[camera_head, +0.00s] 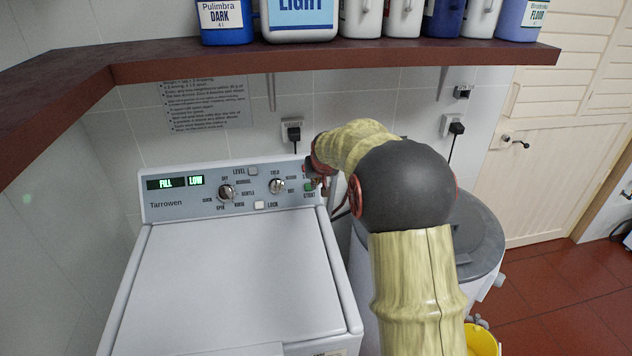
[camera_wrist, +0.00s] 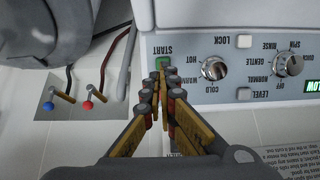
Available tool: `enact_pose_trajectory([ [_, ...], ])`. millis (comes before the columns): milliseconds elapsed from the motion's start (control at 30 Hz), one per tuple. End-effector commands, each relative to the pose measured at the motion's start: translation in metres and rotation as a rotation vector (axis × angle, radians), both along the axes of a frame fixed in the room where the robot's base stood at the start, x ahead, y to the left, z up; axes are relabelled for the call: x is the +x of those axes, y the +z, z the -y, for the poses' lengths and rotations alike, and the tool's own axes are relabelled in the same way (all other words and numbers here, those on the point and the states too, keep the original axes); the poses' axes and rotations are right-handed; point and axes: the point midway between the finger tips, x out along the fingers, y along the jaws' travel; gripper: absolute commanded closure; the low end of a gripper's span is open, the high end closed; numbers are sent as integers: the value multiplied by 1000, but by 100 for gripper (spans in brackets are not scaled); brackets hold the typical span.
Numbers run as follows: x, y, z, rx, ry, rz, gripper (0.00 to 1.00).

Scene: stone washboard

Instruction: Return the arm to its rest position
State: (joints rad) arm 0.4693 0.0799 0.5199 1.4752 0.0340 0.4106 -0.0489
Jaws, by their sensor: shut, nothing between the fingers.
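My gripper (camera_wrist: 160,80) is shut and empty in the wrist view. Its fingertips are right by the green START button (camera_wrist: 163,61) on the washer's control panel; I cannot tell whether they touch it. In the head view my arm (camera_head: 410,260) reaches up from the bottom, bends at a dark round joint and ends at the right end of the panel (camera_head: 240,190). The gripper (camera_head: 318,181) is small and partly hidden there, beside the START button (camera_head: 310,187). The washer's display (camera_head: 174,182) reads FILL and LOW.
A dark red shelf (camera_head: 330,62) with several detergent bottles runs above the washer (camera_head: 230,280) and along the left wall. A grey-lidded tub (camera_head: 480,235) stands right of the washer, close to my arm. Red and blue taps (camera_wrist: 88,105) show in the wrist view.

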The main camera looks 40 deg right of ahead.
Motion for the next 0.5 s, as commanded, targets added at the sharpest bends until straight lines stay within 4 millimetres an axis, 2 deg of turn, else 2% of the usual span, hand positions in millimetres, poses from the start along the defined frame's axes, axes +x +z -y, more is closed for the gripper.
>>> enact_pose_trajectory([
  [500,-3,-3,-2,10,-3,-14,100],
])
